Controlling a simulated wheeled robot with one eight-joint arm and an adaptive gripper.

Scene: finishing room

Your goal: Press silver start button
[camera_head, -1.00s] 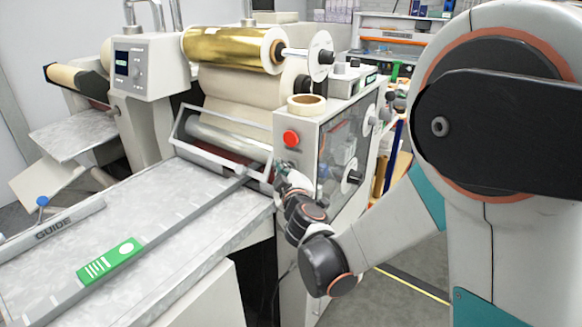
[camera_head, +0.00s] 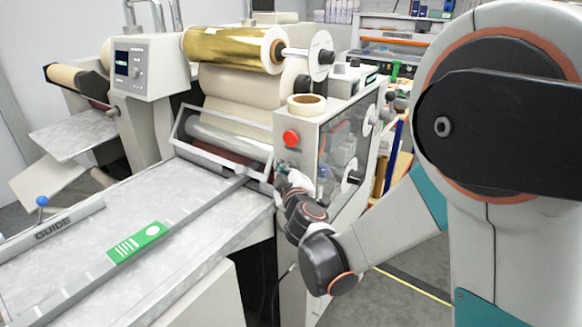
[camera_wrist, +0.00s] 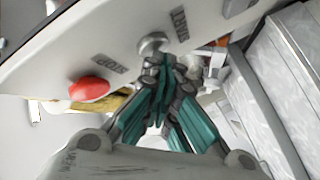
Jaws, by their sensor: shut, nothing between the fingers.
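The silver button (camera_wrist: 152,43) is a round metal knob on the machine's pale control panel in the wrist view. In the head view my gripper (camera_head: 283,170) hides the silver button, below the red one.
The laminating machine has a gold foil roll (camera_head: 228,48) on top and a tape roll (camera_head: 307,104) on its side cabinet. A green card (camera_head: 139,242) lies on the feed table (camera_head: 75,255) beside the rail. A grey GUIDE bar (camera_head: 55,232) lies at left.

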